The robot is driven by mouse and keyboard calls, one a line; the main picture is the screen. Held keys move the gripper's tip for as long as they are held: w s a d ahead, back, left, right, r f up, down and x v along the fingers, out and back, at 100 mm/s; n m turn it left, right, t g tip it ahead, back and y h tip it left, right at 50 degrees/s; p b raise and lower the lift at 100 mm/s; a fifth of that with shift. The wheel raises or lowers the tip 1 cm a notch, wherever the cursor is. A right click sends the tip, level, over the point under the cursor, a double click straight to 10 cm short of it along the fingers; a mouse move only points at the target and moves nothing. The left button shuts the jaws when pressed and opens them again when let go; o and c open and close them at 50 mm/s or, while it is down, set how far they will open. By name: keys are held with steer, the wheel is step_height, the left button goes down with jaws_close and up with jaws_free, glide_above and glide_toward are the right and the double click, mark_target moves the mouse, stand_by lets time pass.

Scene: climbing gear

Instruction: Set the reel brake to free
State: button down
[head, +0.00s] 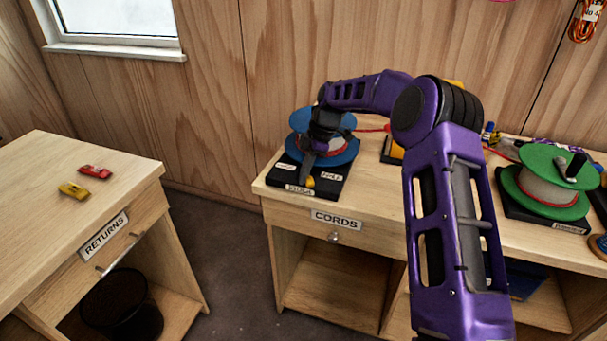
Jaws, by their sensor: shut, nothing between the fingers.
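A blue reel (345,157) with red cord stands on a black base (329,190) at the left end of the cords bench. The base has small white labels; the one right of my gripper seems to read FREE (331,176), and another is on the left (285,166). My gripper (307,178) is shut and empty, pointing down over the front of the base. A yellow knob (311,182), likely the brake lever's end, shows right beside the fingertips. Whether they touch it, and the rest of the lever, is hidden by my gripper.
A green reel (550,188) stands on the bench (383,196) at right, with other gear behind my arm. The returns table (60,235) at left holds a red (95,171) and a yellow piece (73,190). A dark bin (122,305) stands below.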

steer(key=shift+w, duration=0.45)
steer(key=shift+a, duration=0.1)
steer(key=shift+a, duration=0.2)
steer(key=a, duration=0.3)
steer(key=shift+s+a+r, duration=0.2)
steer(key=shift+s+r, duration=0.15)
steer(key=shift+r, duration=0.05)
steer(key=v, duration=0.9)
steer(key=shift+d+r, duration=0.1)
